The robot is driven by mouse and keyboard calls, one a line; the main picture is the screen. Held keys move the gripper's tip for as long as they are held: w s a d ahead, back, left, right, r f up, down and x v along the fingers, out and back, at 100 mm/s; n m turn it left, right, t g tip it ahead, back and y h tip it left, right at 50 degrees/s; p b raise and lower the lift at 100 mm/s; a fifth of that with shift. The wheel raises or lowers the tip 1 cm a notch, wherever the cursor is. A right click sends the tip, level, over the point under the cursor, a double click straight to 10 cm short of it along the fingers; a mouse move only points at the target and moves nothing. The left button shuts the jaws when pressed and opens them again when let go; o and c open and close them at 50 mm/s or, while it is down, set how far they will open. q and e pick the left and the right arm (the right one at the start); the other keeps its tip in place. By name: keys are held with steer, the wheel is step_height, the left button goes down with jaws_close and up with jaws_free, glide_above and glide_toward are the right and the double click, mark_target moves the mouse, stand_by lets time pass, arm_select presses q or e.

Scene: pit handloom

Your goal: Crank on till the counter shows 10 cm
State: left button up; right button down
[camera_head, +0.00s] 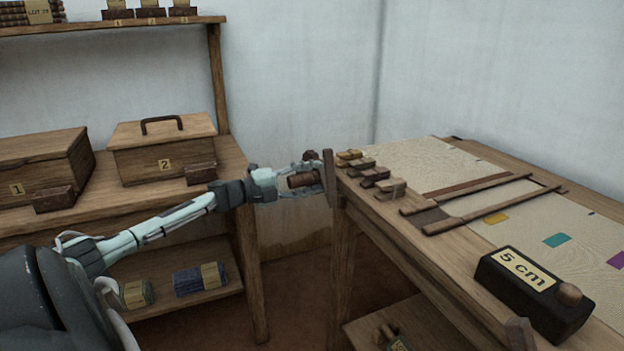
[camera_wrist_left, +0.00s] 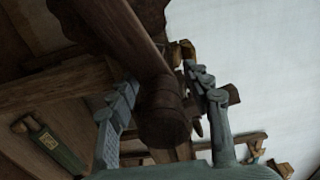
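The counter (camera_head: 525,290) is a dark box with a round wooden knob on the loom's near right side. Its label reads "5 cm". The crank (camera_head: 329,185) is an upright wooden arm at the left end of the loom, with a brown round handle (camera_head: 303,180) pointing left. My left gripper (camera_head: 308,177) is at this handle, fingers around it. In the left wrist view the handle (camera_wrist_left: 165,122) lies between the two fingers (camera_wrist_left: 165,90), which look closed on it; the exact contact is partly hidden. My right gripper is out of view.
The loom (camera_head: 400,225) carries cloth with coloured patches, wooden bars and several small blocks near the crank. A shelf unit (camera_head: 225,155) with boxes 1 and 2 stands left. Floor shows between shelf and loom.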

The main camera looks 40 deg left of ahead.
arm_select(q)
steer(key=shift+s+a+f, duration=0.15)
steer(key=shift+s, duration=0.25)
steer(key=v, duration=1.1)
steer(key=s+d+f+n+g+y, duration=0.25)
steer(key=f+n, duration=0.25)
steer(key=f, duration=0.5)
steer(key=s+d+f+n+g+y, duration=0.15)
steer(key=d+f+n+y, duration=0.35)
steer(key=f, duration=0.5)
steer(key=s+d+f+n+g+y, duration=0.1)
steer(key=s+d+f+n+y, duration=0.15)
steer(key=f+n, duration=0.55)
steer(key=s+d+f+n+g+h, duration=0.1)
steer(key=s+d+f+g, duration=0.3)
steer(key=d, duration=0.7)
steer(key=s+d+f+n+g+h, duration=0.1)
steer(key=s+d+f+g, duration=0.3)
steer(key=s+d+f, duration=0.4)
steer(key=s+d+n, duration=0.1)
steer(key=s+d, duration=0.1)
steer(key=d, duration=0.2)
steer(key=shift+g, duration=0.3)
